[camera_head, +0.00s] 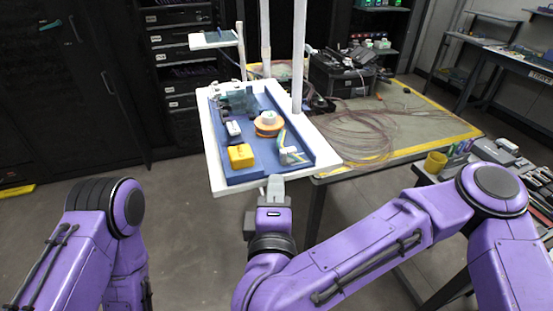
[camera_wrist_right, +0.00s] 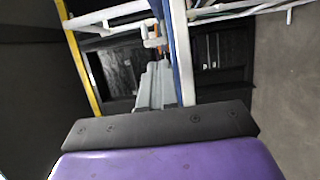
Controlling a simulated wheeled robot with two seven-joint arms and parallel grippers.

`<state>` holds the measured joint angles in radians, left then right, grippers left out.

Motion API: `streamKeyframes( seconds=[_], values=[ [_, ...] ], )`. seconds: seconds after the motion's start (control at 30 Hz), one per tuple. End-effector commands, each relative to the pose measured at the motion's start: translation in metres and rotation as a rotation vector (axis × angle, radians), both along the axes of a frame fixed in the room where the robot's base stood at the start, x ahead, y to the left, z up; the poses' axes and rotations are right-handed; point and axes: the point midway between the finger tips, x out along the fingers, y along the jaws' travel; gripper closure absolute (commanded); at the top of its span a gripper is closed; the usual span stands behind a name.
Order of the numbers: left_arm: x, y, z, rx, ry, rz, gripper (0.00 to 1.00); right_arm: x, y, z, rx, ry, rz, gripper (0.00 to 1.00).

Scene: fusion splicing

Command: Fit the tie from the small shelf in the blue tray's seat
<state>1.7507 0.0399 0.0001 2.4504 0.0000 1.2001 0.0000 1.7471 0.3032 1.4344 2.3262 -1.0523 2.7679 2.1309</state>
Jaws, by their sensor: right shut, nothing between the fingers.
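The small shelf (camera_head: 228,42) is a white plate on a post behind the tray, in the head view. Something thin and bluish lies on it, too small to tell whether it is the tie. The blue tray (camera_head: 235,178) sits on a white board and holds several parts; I cannot make out its seat. My right gripper (camera_head: 274,184) is shut and empty at the tray's near edge, in front of a white and teal part (camera_head: 289,152). Its grey fingers also show in the right wrist view (camera_wrist_right: 158,82). My left gripper is out of view.
In the tray are a yellow block (camera_head: 241,156), an orange and white spool (camera_head: 268,123) and a small white part (camera_head: 233,128). A white upright (camera_head: 298,60) rises at the right of the tray. A cable-covered table (camera_head: 420,125) stands to the right.

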Motion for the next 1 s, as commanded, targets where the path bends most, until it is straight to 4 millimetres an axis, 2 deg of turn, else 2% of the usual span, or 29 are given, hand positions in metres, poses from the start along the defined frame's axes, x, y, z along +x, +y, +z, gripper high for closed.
streamKeyframes(
  seconds=[0.03, 0.13, 0.3, 0.63, 0.8, 1.0],
  values=[
    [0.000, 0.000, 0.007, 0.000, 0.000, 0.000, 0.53, 0.011, -0.002, 0.002, 0.001, 0.006, -0.008, 1.00],
    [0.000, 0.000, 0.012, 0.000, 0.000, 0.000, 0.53, 0.026, -0.003, 0.001, -0.001, 0.004, -0.006, 1.00],
    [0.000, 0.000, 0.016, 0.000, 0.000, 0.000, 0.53, 0.041, -0.002, 0.000, -0.001, 0.000, -0.003, 1.00],
    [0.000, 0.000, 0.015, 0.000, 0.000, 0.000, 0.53, 0.044, -0.002, -0.001, -0.002, -0.001, 0.000, 1.00],
    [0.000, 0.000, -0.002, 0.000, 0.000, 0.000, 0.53, 0.055, -0.015, -0.007, -0.001, 0.000, -0.004, 1.00],
    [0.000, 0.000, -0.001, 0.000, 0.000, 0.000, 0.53, 0.058, -0.017, -0.001, -0.001, -0.001, -0.001, 1.00]
  ],
)
